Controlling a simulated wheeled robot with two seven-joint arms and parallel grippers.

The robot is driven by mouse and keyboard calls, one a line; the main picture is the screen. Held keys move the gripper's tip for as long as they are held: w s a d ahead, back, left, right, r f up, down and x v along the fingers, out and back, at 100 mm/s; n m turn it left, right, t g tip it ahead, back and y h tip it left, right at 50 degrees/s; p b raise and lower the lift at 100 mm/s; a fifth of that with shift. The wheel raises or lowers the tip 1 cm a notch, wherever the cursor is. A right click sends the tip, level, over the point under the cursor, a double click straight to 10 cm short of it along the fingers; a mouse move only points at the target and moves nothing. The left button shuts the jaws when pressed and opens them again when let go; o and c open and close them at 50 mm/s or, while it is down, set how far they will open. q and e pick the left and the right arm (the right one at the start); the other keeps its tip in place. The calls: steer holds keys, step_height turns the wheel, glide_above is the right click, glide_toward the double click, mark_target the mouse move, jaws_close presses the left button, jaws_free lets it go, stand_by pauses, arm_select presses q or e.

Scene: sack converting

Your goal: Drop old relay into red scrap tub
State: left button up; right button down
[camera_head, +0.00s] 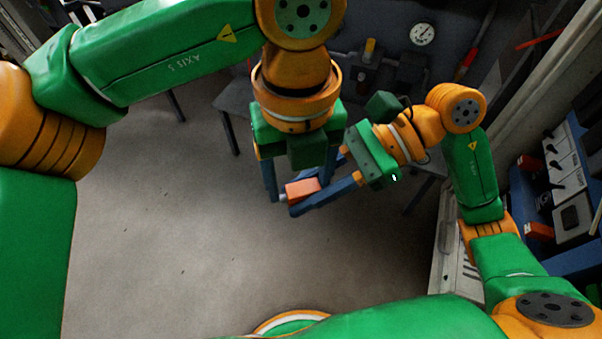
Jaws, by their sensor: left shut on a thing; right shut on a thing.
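A small orange-red block (302,188), which looks like the relay, is held in the air near the middle of the view. My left gripper (301,186) comes down from above, its blue fingers on either side of the block. My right gripper (296,196) reaches in from the right, its lower finger running along the block's near side. Both grippers are shut on the same block. Part of the block and the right gripper's far finger are hidden by the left gripper's fingers. I cannot make out a red scrap tub in this view.
A grey bench (232,98) with a round gauge (422,35) above it stands behind the arms. The concrete floor (180,240) at left and centre is clear.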

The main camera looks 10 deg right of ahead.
steer(key=c, duration=0.6)
jaws_free()
steer(key=shift+a, duration=0.1)
